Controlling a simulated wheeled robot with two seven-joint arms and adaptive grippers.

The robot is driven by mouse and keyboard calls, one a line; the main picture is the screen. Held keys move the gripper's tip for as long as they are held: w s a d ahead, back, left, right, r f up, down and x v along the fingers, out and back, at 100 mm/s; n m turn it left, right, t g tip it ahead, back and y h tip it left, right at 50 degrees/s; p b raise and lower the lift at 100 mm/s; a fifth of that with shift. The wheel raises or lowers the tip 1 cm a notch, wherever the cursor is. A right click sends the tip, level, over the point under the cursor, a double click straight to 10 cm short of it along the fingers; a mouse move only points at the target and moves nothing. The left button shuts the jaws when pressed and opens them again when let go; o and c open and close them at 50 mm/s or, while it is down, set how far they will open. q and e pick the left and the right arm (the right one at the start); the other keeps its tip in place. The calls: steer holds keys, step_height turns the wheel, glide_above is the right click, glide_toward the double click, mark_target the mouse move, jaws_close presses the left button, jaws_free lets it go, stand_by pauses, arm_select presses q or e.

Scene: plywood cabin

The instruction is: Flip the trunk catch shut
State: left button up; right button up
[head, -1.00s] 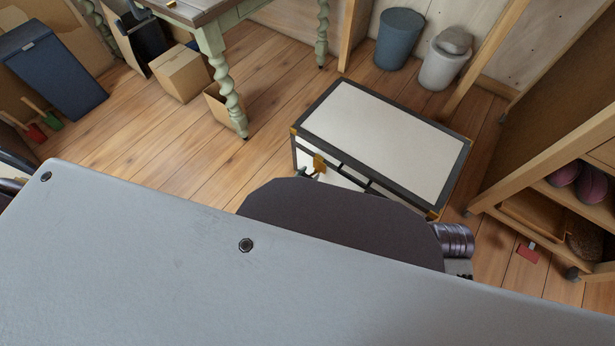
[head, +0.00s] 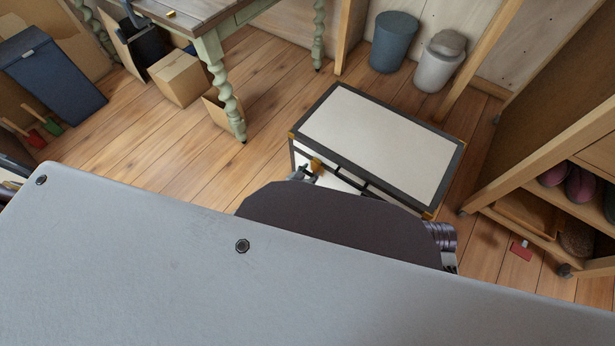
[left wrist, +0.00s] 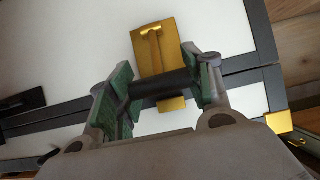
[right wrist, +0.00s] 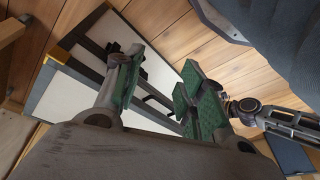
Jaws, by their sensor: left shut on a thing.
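The trunk (head: 385,130) is white with dark edging and brass corners, and its lid is down. Its brass catch (head: 316,165) is on the front, partly hidden by my left gripper (head: 307,171). In the left wrist view, the catch (left wrist: 153,55) shows a gold plate above and a small gold piece below. A dark bar (left wrist: 160,87) crosses in front of it. My left gripper (left wrist: 163,86) has its green-padded fingers shut on the ends of this bar. My right gripper (right wrist: 158,82) is open and empty; the trunk (right wrist: 95,95) shows beyond its fingers.
A green-legged table (head: 225,85), cardboard box (head: 180,77) and blue bin (head: 52,75) stand at left. A blue-grey bucket (head: 394,42) and a white bin (head: 440,62) are behind the trunk. A wooden shelf (head: 560,170) stands at right. Plank floor is clear left of the trunk.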

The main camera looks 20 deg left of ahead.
mark_target(318, 164)
arm_select(q)
steer(key=shift+w+d+r, duration=0.25)
steer(key=shift+w+r, duration=0.2)
steer(key=shift+w, duration=0.3)
steer(key=shift+w+d+r, duration=0.25)
steer(key=shift+w+r, duration=0.2)
steer(key=shift+w, duration=0.25)
steer(key=o, duration=1.5)
steer(key=shift+s+f, duration=0.25)
steer(key=shift+s+a, duration=0.1)
steer(key=shift+s+a+r, duration=0.2)
steer(key=shift+s+a, duration=0.05)
steer(key=shift+s, duration=0.3)
steer(key=v, duration=1)
steer(key=shift+s+r, duration=0.2)
